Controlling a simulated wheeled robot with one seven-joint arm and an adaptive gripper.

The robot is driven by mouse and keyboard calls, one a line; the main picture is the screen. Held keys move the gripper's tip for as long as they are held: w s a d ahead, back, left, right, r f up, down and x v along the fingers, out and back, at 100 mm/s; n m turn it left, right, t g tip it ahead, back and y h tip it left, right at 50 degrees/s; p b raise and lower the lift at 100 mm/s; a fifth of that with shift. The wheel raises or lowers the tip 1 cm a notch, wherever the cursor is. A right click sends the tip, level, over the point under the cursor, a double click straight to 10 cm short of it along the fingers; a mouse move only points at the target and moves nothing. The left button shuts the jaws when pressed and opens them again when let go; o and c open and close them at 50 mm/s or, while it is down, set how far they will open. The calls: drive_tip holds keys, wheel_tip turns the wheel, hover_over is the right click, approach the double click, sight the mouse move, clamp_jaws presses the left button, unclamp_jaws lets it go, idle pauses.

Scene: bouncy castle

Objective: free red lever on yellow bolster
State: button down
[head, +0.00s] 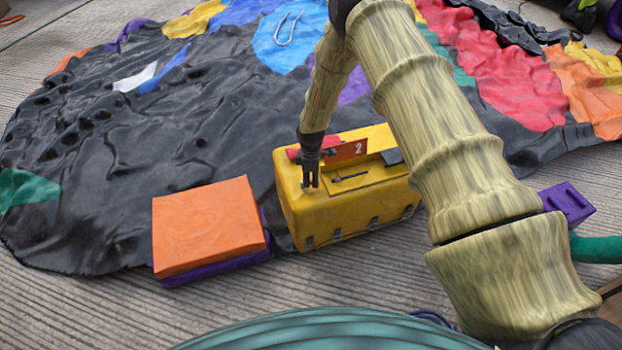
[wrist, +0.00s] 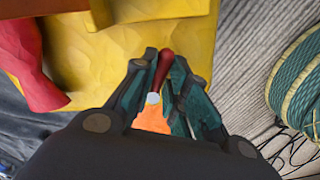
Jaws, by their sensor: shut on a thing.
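My gripper (head: 310,188) is at the bolster's left front top edge. In the wrist view my gripper (wrist: 163,78) is shut on the dark red lever (wrist: 166,59), whose upper end shows between the fingertips. The lever's lower part is hidden by the fingers. In the head view the gripper hides the lever.
An orange-topped purple block (head: 207,225) stands just left of the bolster. A red-orange plate marked 2 (head: 347,152) stands on the bolster's top. A crumpled black sheet (head: 110,150) lies behind. Bare grey decking (head: 90,315) is at front left.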

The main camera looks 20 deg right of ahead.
drive_tip(key=m, duration=0.1)
drive_tip(key=m+p, duration=0.1)
drive_tip(key=m, duration=0.1)
drive_tip(key=shift+s+a+r, duration=0.1)
drive_tip(key=shift+s+a, duration=0.15)
drive_tip(key=shift+s, duration=0.15)
drive_tip(key=m, duration=0.1)
drive_tip(key=m+p, duration=0.1)
drive_tip(key=m, duration=0.2)
drive_tip(key=shift+s+a, duration=0.35)
drive_tip(key=m, duration=0.2)
drive_tip(key=a+m+p, duration=0.1)
drive_tip(key=m, duration=0.3)
drive_tip(key=shift+s+a, duration=0.2)
drive_tip(key=shift+a, duration=0.05)
drive_tip(key=shift+m, duration=0.3)
drive_tip(key=c, duration=1.5)
unclamp_jaws()
drive_tip(key=shift+o, duration=0.2)
wheel_tip(320, 180, up, 12)
